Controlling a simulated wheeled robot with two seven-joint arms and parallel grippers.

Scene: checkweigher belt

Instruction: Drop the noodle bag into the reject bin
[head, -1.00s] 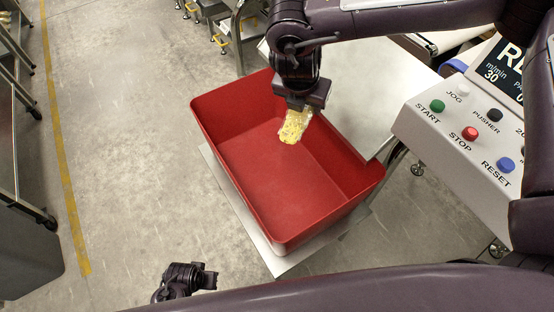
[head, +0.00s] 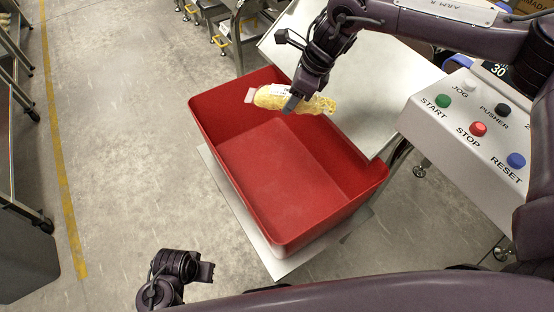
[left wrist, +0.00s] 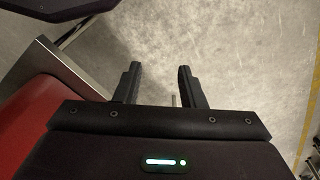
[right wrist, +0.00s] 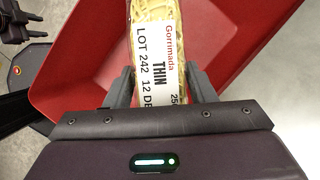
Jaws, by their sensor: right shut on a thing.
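The noodle bag (head: 314,101) is a clear pack of yellow noodles with a white label, which reads "THIN" in the right wrist view (right wrist: 160,50). My right gripper (head: 292,100) is shut on its middle and holds it roughly level above the far part of the reject bin. The reject bin (head: 345,215) is a deep red open box, and its visible floor is empty. The bin also shows below the bag in the right wrist view (right wrist: 85,60). My left gripper (head: 207,271) is low at the bottom of the head view; its fingers are apart and empty in the left wrist view (left wrist: 157,85).
The bin stands on a pale plate (head: 283,266). A metal table (head: 365,85) adjoins its far right side. A control panel (head: 470,125) with several coloured buttons stands at right. Concrete floor is clear at left, with a yellow line (head: 65,190).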

